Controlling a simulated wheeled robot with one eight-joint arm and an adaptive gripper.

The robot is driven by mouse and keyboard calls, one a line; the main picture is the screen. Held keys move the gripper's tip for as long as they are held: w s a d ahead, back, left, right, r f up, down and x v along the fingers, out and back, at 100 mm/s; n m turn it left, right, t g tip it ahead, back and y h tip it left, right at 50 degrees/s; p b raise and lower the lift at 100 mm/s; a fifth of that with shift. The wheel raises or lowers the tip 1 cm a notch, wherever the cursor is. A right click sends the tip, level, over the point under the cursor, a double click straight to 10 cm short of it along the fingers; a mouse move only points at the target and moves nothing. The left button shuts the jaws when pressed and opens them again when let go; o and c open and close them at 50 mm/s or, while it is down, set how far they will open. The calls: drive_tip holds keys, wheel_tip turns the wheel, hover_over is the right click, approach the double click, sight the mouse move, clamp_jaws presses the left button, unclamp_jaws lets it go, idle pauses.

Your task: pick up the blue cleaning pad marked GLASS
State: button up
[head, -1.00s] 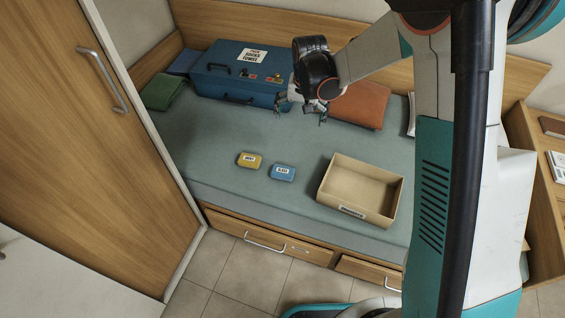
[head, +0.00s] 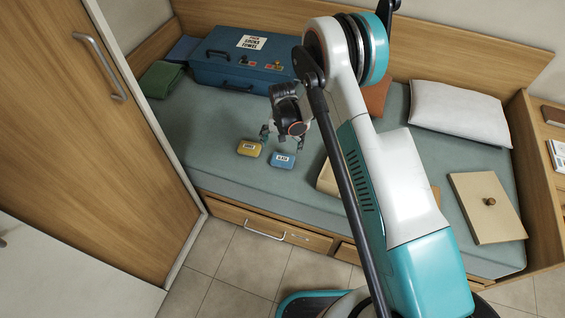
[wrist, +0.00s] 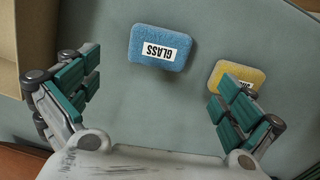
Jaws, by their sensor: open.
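The blue cleaning pad (head: 282,161) lies flat on the grey-green bed cover. In the wrist view the blue pad (wrist: 159,47) shows a white label reading GLASS, upside down. My gripper (head: 282,138) is open and empty, above and a little behind the pad in the head view. In the wrist view my gripper (wrist: 158,90) has its fingers wide apart, with the pad beyond and between them. A yellow pad (head: 249,149) lies just left of the blue one. In the wrist view the yellow pad (wrist: 238,76) is partly hidden by the right finger.
An open beige box (head: 326,180) stands right of the pads, mostly hidden by my arm. A blue case (head: 235,68) with a white label lies at the back. A white pillow (head: 459,113) and a flat knobbed lid (head: 487,206) lie at the right.

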sight(282, 158)
wheel_tip(282, 158, down, 9)
drive_tip(key=b, duration=0.3)
drive_tip(key=shift+r+b, duration=0.15)
drive_tip(key=shift+b, duration=0.2)
drive_tip(key=shift+r, duration=0.1)
drive_tip(key=c, duration=1.1)
